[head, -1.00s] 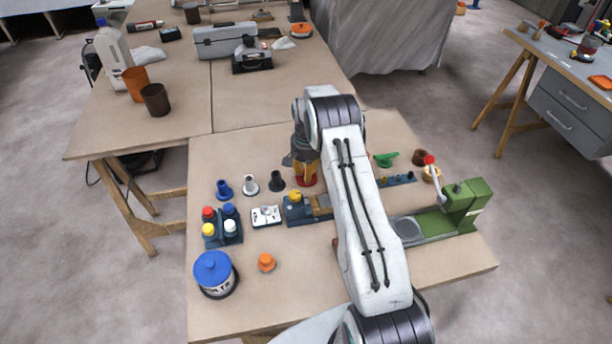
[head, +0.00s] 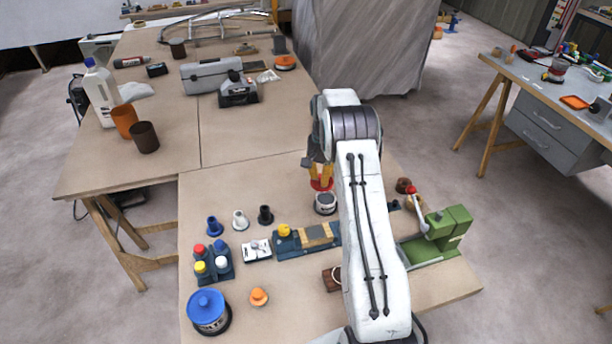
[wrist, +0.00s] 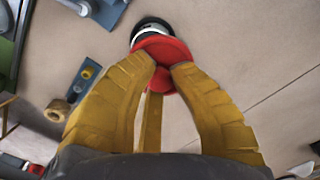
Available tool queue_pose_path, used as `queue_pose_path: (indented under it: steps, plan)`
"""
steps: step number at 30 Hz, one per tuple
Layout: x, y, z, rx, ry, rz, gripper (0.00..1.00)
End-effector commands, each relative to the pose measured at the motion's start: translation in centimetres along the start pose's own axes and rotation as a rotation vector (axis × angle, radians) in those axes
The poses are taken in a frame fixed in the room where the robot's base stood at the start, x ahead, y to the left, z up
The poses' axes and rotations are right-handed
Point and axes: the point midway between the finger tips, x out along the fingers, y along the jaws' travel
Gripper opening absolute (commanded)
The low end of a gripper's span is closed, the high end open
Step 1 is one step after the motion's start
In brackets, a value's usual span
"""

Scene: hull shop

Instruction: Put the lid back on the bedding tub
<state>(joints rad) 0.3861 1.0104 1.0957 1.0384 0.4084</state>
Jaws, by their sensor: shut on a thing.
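My gripper (head: 320,172), with yellow fingers, is shut on a red lid (head: 321,185). In the wrist view the red lid (wrist: 165,48) sits between the fingertips (wrist: 163,76). A small white tub with a dark base (head: 326,205) stands on the near table, just below the lid in the head view. In the wrist view this tub (wrist: 152,27) is partly hidden behind the lid. The lid looks apart from the tub or only just over its edge; I cannot tell whether they touch. I cannot read the tub's label.
A blue-lidded tub (head: 209,312) and an orange knobbed piece (head: 259,297) stand at the front left. A bottle rack (head: 213,265), a blue fixture (head: 305,240) and a green machine (head: 440,238) are on the same table. Bare tabletop lies left of the white tub.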

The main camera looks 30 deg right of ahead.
Motion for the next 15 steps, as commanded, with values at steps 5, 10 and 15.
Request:
queue_pose_path:
  steps: [5,10,15]
  plan:
    - [-0.4,1.3,-0.6,0.001,0.0,0.0,0.0]
    - [0.1,1.5,-0.7,0.0,-0.001,0.0,0.0]
    - [0.9,1.5,-0.6,0.0,-0.001,0.0,0.0]
